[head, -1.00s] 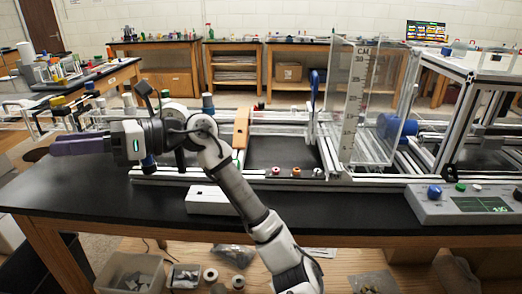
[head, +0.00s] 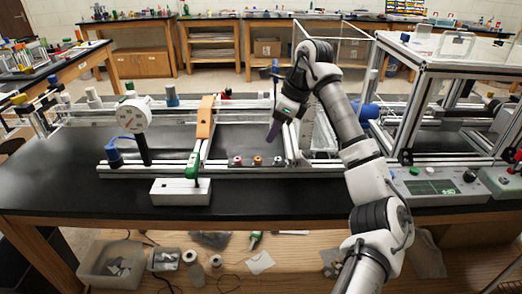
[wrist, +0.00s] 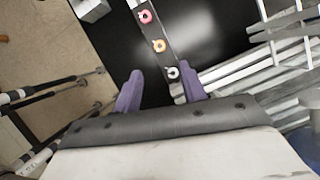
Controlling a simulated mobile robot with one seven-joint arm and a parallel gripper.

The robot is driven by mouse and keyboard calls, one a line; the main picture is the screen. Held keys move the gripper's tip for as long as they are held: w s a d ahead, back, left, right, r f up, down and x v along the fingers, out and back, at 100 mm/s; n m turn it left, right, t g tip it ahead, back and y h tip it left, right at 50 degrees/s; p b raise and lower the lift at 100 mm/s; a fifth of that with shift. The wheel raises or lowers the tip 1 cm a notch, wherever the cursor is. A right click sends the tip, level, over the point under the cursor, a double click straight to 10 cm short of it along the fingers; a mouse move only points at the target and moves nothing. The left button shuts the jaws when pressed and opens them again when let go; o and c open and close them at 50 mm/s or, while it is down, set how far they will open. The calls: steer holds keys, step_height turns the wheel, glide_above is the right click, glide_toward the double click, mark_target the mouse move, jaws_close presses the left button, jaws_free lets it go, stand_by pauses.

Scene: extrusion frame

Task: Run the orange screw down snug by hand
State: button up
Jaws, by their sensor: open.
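The orange screw (head: 257,161) sits in the middle of a row of three on the front rail, between a red screw (head: 237,161) and a white screw (head: 278,160). In the wrist view the orange screw (wrist: 158,46) lies ahead of the fingertips, beyond the white screw (wrist: 173,73); the red screw (wrist: 145,16) is farthest. My gripper (head: 272,137) points down above the row, slightly right of the orange screw and apart from it. Its purple fingers (wrist: 158,82) stand open in the wrist view with nothing held between them. How deep the screw sits cannot be told.
An orange bar (head: 205,117) with a green handle crosses the rails to the left. A dial gauge (head: 130,117) stands farther left. A white box (head: 180,191) sits in front. A control panel (head: 437,186) is at the right. A dark clear area lies behind the screws.

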mark_target(257, 160)
steer(key=p+x, duration=0.2)
steer(key=x, duration=0.7)
steer(key=shift+a+f, duration=0.25)
steer(key=shift+c, duration=0.2)
jaws_close()
